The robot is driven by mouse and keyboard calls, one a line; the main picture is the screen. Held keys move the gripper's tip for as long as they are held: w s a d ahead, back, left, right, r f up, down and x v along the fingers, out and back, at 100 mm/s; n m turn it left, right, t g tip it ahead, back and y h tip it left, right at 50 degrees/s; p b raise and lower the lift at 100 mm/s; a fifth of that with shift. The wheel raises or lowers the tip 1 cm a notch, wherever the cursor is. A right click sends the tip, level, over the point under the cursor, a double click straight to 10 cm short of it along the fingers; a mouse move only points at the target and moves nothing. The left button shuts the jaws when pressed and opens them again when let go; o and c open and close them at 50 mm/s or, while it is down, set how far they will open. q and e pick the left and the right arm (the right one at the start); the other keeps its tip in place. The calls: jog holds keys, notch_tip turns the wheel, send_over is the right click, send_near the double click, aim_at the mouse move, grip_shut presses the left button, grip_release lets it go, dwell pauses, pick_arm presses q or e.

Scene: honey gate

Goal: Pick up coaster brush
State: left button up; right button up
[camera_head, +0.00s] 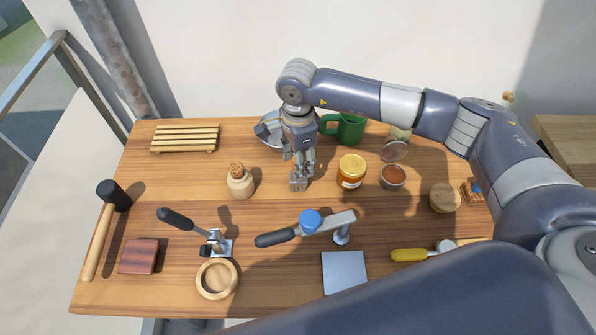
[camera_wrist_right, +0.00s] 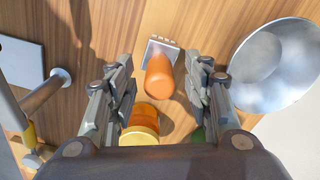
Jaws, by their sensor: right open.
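An orange-handled tool (camera_wrist_right: 160,78) with a flat grey head and a toothed edge shows between the fingers in the right wrist view; it looks like the coaster brush. Its handle points up toward the camera. In the head view it is mostly hidden by my right gripper (camera_head: 300,182), which points down over the middle of the table. In the wrist view my right gripper (camera_wrist_right: 160,90) is open, with a finger on each side of the handle. I cannot tell whether the fingers touch it. My left gripper is not in view.
A honey jar (camera_head: 352,172) stands close right of the gripper. A metal bowl (camera_head: 268,143) and green mug (camera_head: 350,128) are behind. A lever-like tool (camera_head: 335,222) and grey plate (camera_head: 344,272) are in front. A yellow-handled tool (camera_head: 408,255) lies front right.

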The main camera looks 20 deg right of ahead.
jog(key=shift+f, duration=1.15)
jog(key=c, duration=0.4)
grip_shut()
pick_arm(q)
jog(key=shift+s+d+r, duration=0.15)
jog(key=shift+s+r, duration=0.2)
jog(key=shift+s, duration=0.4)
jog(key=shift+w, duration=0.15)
pick_arm(e)
jog(key=shift+r, duration=0.15)
